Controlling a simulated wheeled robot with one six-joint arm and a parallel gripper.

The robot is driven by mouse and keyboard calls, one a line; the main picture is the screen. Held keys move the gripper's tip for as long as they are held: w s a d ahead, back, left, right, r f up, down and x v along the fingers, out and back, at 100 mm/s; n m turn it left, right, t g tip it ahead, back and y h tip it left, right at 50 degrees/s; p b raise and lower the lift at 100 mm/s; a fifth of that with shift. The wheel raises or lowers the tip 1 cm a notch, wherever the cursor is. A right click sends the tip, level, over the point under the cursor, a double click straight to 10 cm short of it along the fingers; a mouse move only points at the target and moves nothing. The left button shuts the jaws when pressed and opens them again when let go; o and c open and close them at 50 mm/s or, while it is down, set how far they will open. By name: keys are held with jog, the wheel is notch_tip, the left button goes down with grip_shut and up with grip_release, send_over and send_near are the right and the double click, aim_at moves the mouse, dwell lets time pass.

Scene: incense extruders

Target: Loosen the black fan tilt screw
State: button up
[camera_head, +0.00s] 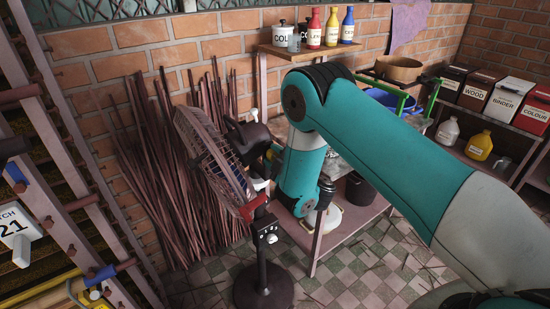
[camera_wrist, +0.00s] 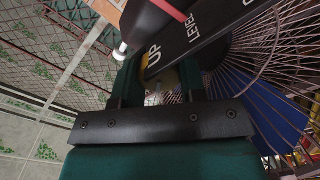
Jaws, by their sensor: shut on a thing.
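The fan (camera_head: 212,150) has a wire cage, a black motor housing (camera_head: 247,134) and a dark pole (camera_head: 264,245) on a round base. It faces left, tilted. In the wrist view, its cage wires (camera_wrist: 265,75) are at the right, and a black plate (camera_wrist: 205,38) lettered "UP" and "LEVEL" slants across the top. My gripper (camera_wrist: 160,70) reaches up to this plate at "UP", its two dark green fingers closed on the black fan tilt screw at the fan's joint. The screw is mostly hidden by the fingers and plate. In the head view my arm hides the fingertips.
A bundle of thin sticks (camera_head: 185,150) leans on the brick wall behind the fan. A bench (camera_head: 345,235) stands close on the right, and a shelf with bottles (camera_head: 333,28) is behind. A rack (camera_head: 65,200) is at the left.

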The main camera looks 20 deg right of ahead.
jog(key=n, duration=0.2)
jog(key=n+b, duration=0.1)
jog(key=n, duration=0.2)
jog(key=shift+s+f+n, duration=0.1)
jog(key=shift+f+n, duration=0.15)
jog(key=shift+n, duration=0.05)
jog(key=n+b, duration=0.1)
jog(key=n, duration=0.4)
jog(key=shift+n+b, duration=0.3)
jog(key=shift+b, duration=0.1)
jog(key=o, duration=0.9)
jog(key=shift+r, duration=0.1)
